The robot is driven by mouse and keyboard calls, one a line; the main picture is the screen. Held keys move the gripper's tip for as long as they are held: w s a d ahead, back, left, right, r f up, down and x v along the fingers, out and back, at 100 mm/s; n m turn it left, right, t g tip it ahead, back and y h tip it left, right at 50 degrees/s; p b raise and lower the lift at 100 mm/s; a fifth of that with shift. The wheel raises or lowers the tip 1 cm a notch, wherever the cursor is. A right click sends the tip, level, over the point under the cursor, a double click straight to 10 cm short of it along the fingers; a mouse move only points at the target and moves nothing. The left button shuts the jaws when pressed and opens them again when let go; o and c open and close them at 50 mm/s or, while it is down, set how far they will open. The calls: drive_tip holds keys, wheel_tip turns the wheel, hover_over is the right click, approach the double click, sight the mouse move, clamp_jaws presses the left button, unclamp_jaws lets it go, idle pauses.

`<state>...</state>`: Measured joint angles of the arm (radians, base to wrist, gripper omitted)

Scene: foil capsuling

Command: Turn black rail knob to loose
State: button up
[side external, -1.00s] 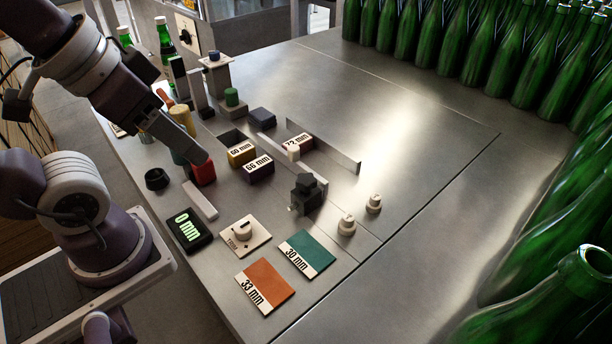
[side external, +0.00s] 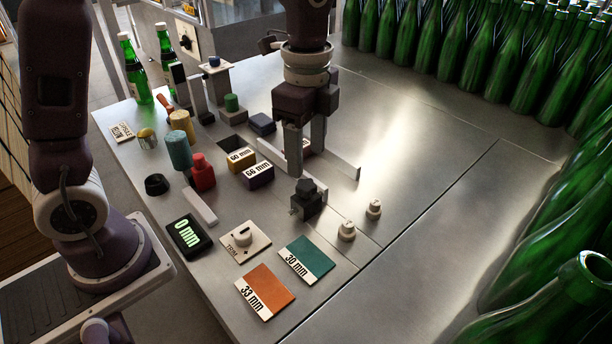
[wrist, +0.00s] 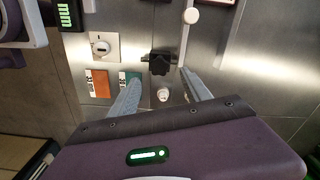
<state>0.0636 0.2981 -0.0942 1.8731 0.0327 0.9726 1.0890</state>
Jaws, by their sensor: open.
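The black rail knob (side external: 307,187) is a lobed black knob on a dark block, at the near end of the thin metal rail (side external: 335,164). My gripper (side external: 304,162) points down, just behind and above the knob in the side view. Its two fingers are apart with nothing between them. In the wrist view the knob (wrist: 160,62) lies just beyond the gap between the open fingertips (wrist: 160,78). The fingers look clear of the knob. Part of the rail is hidden behind the fingers in the side view.
A TRIM dial (side external: 244,239), a 0 mm display (side external: 189,235), green (side external: 307,259) and orange (side external: 265,290) cards lie nearer. Labelled 60 and 66 mm blocks (side external: 257,175) sit left.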

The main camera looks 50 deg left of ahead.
sight(306, 185)
wheel_tip(306, 185, down, 6)
drive_tip(key=shift+f, duration=0.15)
clamp_jaws()
